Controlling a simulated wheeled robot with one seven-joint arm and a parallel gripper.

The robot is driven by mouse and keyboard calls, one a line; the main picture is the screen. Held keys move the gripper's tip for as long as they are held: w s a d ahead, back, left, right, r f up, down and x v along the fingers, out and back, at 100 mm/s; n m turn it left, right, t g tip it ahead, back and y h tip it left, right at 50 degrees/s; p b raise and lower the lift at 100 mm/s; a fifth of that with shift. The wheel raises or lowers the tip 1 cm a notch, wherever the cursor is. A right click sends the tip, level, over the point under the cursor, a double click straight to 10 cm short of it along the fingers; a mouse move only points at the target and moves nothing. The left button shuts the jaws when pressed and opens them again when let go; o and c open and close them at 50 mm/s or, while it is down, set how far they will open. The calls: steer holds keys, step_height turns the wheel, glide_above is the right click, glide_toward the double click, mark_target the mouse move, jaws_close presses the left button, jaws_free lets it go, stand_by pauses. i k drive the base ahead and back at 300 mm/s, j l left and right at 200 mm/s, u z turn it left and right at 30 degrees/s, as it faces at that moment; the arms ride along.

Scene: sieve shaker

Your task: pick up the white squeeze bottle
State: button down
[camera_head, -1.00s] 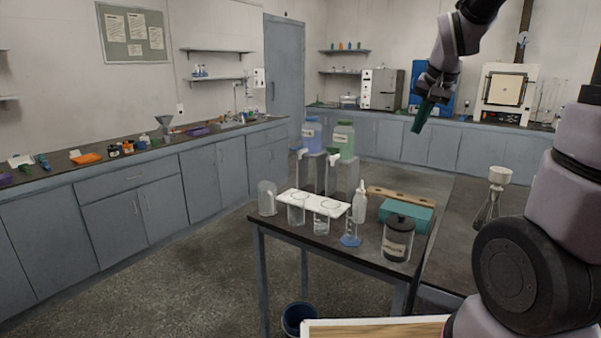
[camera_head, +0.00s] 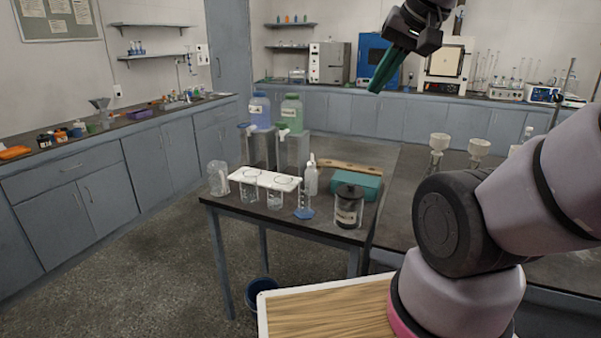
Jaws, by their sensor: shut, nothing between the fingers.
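The white squeeze bottle (camera_head: 311,180) stands upright on the small dark-topped table (camera_head: 290,222). It is just right of the white rack (camera_head: 264,179) and left of the teal box (camera_head: 362,187). My gripper (camera_head: 380,84) is in the upper part of the view, held in the air well above the table and to the right of the bottle. Its green fingers are together with nothing between them. The lower part of the bottle is partly hidden by the measuring cylinder (camera_head: 304,205) in front.
A dark-lidded jar (camera_head: 348,209) stands right of the bottle. A clear jug (camera_head: 218,178) is at the left table end. A wooden strip (camera_head: 349,167) lies behind. A blue bin (camera_head: 260,290) is below.

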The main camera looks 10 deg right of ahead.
mark_target(311, 172)
steer(key=z, duration=1.9)
steer(key=j+u, duration=0.35)
steer(key=i+j+u, duration=0.1)
steer(key=j+u, duration=0.25)
steer(key=i+j+u, duration=0.1)
steer(key=j+u, duration=0.2)
steer(key=i+j+u, duration=0.15)
steer(key=j+u, duration=0.2)
